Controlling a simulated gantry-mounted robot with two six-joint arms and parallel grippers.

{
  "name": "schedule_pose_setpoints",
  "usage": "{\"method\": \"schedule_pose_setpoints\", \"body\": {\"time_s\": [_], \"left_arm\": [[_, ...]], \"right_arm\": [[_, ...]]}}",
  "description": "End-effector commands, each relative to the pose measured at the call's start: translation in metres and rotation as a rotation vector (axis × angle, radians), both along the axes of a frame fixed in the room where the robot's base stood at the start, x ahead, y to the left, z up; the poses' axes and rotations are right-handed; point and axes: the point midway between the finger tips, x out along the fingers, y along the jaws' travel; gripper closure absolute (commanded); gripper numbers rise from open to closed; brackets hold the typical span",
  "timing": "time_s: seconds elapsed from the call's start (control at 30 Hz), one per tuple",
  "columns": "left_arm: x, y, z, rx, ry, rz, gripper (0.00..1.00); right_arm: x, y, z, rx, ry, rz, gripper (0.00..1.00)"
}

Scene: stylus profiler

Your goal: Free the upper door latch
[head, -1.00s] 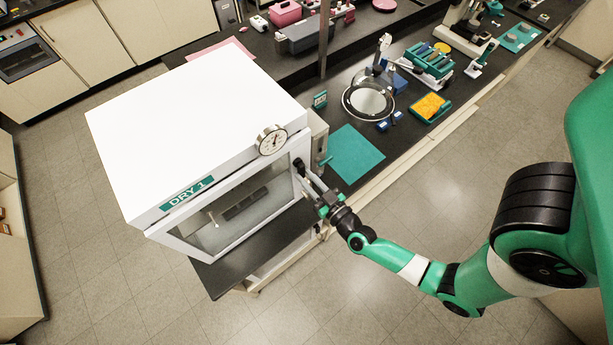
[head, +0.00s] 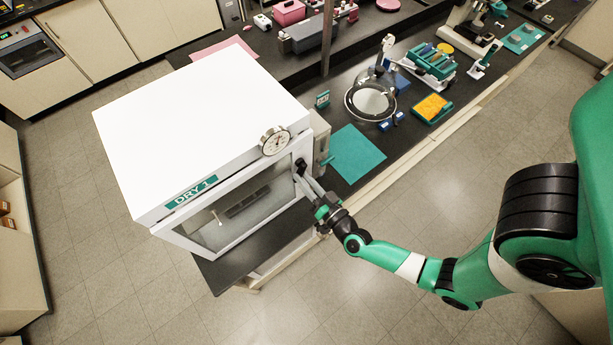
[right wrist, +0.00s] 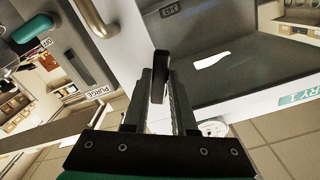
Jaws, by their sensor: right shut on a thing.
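The upper door latch (head: 300,164) is a small black piece at the top right corner of the door of the white cabinet (head: 200,125) marked DRY 1. My right gripper (head: 304,179) reaches to it from the front right. In the right wrist view the black latch lever (right wrist: 160,66) stands between the fingers of my right gripper (right wrist: 163,88), which is shut on it. The glass door (head: 232,212) looks closed against the cabinet front. The fingers hide part of the latch. My left gripper is not in view.
A round gauge (head: 275,139) sits on the cabinet's top front edge. A metal handle (right wrist: 90,15) and a teal knob (right wrist: 33,28) show left of my fingers in the wrist view. A teal mat (head: 356,154) and glass vessel (head: 371,100) stand on the bench to the right.

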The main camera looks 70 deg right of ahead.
Motion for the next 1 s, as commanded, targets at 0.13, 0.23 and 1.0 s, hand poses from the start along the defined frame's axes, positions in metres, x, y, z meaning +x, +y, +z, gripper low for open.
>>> {"method": "schedule_pose_setpoints", "body": {"time_s": [0.13,0.23,1.0], "left_arm": [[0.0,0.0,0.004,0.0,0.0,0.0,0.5],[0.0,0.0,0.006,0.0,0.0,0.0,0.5],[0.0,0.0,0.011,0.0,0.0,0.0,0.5]], "right_arm": [[0.003,0.004,0.003,0.117,-0.075,0.002,1.0],[0.004,0.006,0.005,0.197,-0.128,0.002,1.0],[0.01,0.015,0.024,0.777,-0.513,0.0,1.0]]}}
